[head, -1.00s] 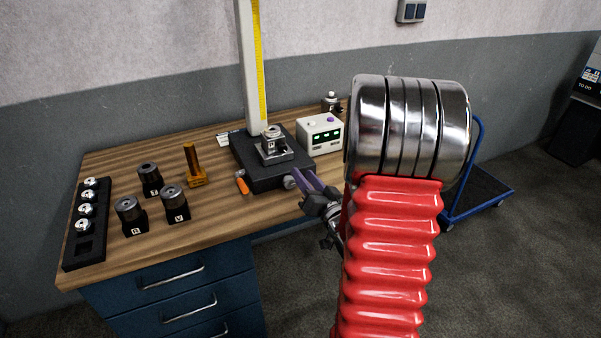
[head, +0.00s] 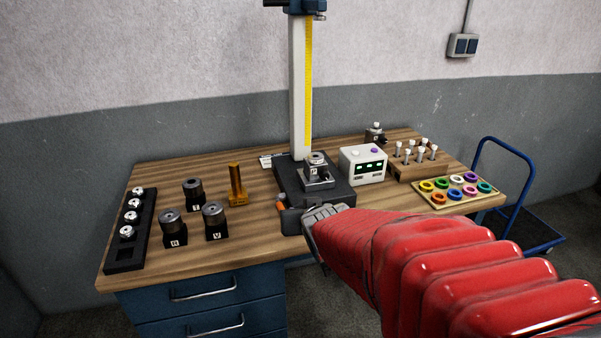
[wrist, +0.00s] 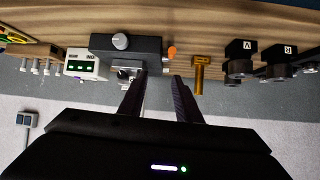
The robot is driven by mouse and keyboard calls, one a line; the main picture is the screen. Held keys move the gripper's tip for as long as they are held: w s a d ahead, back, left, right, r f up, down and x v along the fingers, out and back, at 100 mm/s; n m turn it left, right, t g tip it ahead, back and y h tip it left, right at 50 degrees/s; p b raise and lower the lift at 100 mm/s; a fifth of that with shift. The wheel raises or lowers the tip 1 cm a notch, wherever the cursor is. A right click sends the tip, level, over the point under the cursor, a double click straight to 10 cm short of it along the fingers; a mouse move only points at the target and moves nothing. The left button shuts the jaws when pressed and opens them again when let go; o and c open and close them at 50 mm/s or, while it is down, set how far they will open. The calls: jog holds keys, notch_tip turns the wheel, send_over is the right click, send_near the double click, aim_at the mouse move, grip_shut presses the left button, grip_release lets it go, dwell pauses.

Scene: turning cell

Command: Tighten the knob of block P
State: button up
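Several dark blocks with round knobs stand on the bench. The one marked R (head: 173,229) and the one marked V (head: 213,222) are at the front left, with another dark block (head: 193,192) behind them. A metal block with a knob (head: 317,174) sits on the black stand base (head: 288,190), and another small block (head: 375,133) stands at the back right. I cannot read the letters on these three, so I cannot tell which is P. In the wrist view, my gripper (wrist: 160,77) is open and empty, its fingers apart near the stand. In the head view my arm hides the fingers.
A yellow-scaled column (head: 300,90) rises from the stand. A grey meter box (head: 363,165), a peg rack (head: 410,170) and a tray of coloured rings (head: 440,203) are to the right. A brass post (head: 237,185) and black knob rack (head: 150,235) are left.

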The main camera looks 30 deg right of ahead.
jog(key=s+a+r+n+g+y, duration=0.1)
jog(key=s+a+n+g+y, duration=0.2)
jog(key=s+a, duration=1.4)
jog(key=shift+s+a+r+n+g+y, duration=0.35)
jog(key=shift+s+n+g, duration=0.35)
jog(key=shift+g, duration=0.4)
